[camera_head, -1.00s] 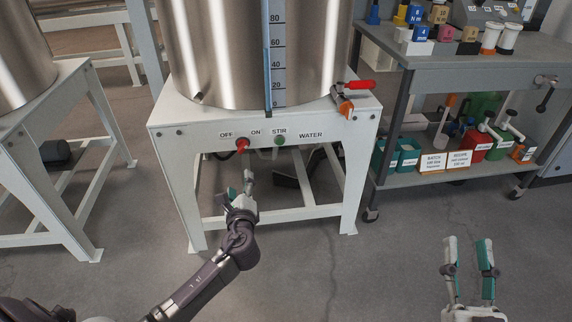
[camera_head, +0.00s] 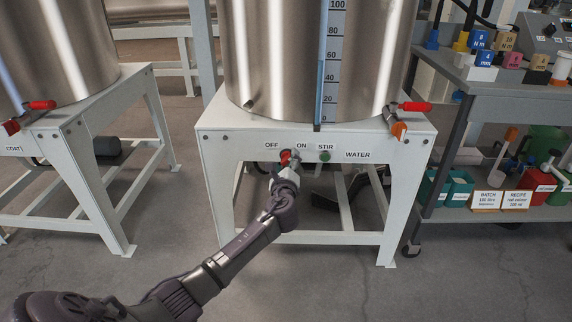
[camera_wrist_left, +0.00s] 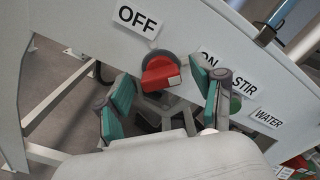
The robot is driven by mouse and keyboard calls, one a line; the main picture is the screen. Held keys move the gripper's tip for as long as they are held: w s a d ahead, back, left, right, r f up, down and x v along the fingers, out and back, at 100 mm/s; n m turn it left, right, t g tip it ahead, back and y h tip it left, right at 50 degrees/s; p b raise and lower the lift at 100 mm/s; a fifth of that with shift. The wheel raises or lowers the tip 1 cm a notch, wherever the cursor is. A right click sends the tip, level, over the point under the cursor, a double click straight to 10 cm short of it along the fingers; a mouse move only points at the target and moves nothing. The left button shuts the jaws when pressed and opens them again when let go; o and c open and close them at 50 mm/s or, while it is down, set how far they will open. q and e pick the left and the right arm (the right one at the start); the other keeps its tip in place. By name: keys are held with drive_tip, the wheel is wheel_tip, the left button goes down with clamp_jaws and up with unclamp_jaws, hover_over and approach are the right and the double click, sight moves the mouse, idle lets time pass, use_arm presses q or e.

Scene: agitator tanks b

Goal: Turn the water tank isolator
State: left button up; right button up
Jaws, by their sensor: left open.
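The red isolator knob (camera_head: 285,157) is on the front panel of the water tank's white stand (camera_head: 222,150), between the OFF and ON labels. In the left wrist view the red knob (camera_wrist_left: 161,74) sits on a dark round base, with its bar tilted a little. My left gripper (camera_head: 288,166) is at the panel in front of the knob. In the left wrist view its green-padded fingers (camera_wrist_left: 165,94) are open, one on each side of the knob, with gaps between pads and knob. My right gripper is not in view.
The green STIR button (camera_head: 324,156) is just right of the knob. A red-handled valve (camera_head: 408,107) is at the stand's upper right corner. A second tank stand (camera_head: 92,112) is at left; a grey trolley (camera_head: 480,72) is at right.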

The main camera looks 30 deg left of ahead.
use_arm(q)
drive_tip(key=shift+w+a, duration=0.3)
drive_tip(key=shift+w, duration=0.15)
drive_tip(key=c, duration=1.2)
drive_tip(key=shift+o, duration=0.2)
